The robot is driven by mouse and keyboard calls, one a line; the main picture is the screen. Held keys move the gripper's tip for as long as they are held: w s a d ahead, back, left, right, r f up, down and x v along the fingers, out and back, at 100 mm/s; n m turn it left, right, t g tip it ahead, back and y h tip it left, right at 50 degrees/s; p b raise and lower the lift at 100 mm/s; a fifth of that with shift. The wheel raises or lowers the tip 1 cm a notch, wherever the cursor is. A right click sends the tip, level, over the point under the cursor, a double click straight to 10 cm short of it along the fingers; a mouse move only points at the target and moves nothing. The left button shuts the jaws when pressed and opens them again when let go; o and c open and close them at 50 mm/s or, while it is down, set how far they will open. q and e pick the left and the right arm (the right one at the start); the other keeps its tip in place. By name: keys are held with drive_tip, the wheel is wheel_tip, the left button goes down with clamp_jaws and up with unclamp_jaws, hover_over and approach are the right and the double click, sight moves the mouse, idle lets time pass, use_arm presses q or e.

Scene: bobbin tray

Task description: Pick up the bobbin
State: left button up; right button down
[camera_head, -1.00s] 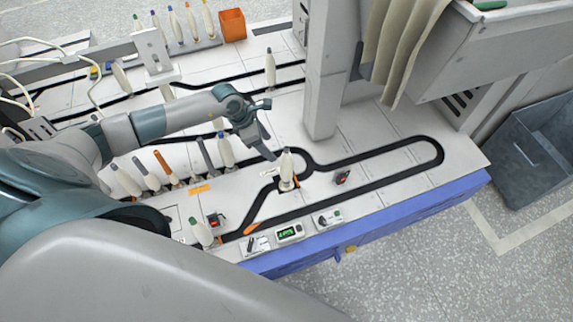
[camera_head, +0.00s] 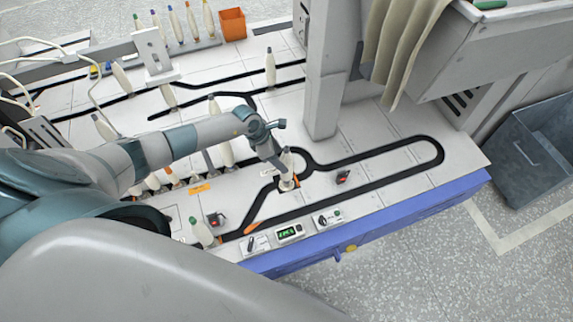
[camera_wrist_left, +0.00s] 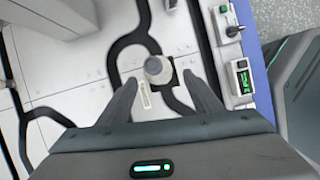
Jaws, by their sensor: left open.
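A white bobbin (camera_head: 287,171) stands upright on the white machine top, beside the black track, in the head view. In the left wrist view the bobbin (camera_wrist_left: 159,70) shows from above, just ahead of and between the finger ends. My left gripper (camera_head: 284,172) is at the bobbin in the head view and partly overlaps it. In the left wrist view the gripper (camera_wrist_left: 164,85) has its two dark fingers spread wide, with a gap on either side of the bobbin. I cannot tell whether either finger touches it. My right gripper is not in view.
A grey column (camera_head: 328,75) rises behind the bobbin. A control box with a green display (camera_head: 289,232) lies near the blue front edge (camera_head: 400,216). A red-and-black switch (camera_head: 342,177) is to the right. Several other bobbins stand left and behind.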

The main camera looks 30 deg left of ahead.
use_arm(q)
drive_tip(key=shift+f, duration=0.1)
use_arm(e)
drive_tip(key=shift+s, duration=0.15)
use_arm(q)
drive_tip(key=shift+w+d+f, duration=0.15)
drive_tip(key=shift+d+f, duration=0.05)
drive_tip(key=x, duration=0.3)
drive_tip(key=shift+w+d+f, duration=0.2)
drive_tip(key=shift+w, duration=0.1)
drive_tip(key=shift+f, duration=0.25)
drive_tip(key=shift+d+f, duration=0.1)
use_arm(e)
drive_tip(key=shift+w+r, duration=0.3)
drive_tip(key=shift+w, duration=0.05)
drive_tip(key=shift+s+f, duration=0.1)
use_arm(q)
drive_tip(key=c, duration=1.2)
drive_tip(key=shift+w, duration=0.1)
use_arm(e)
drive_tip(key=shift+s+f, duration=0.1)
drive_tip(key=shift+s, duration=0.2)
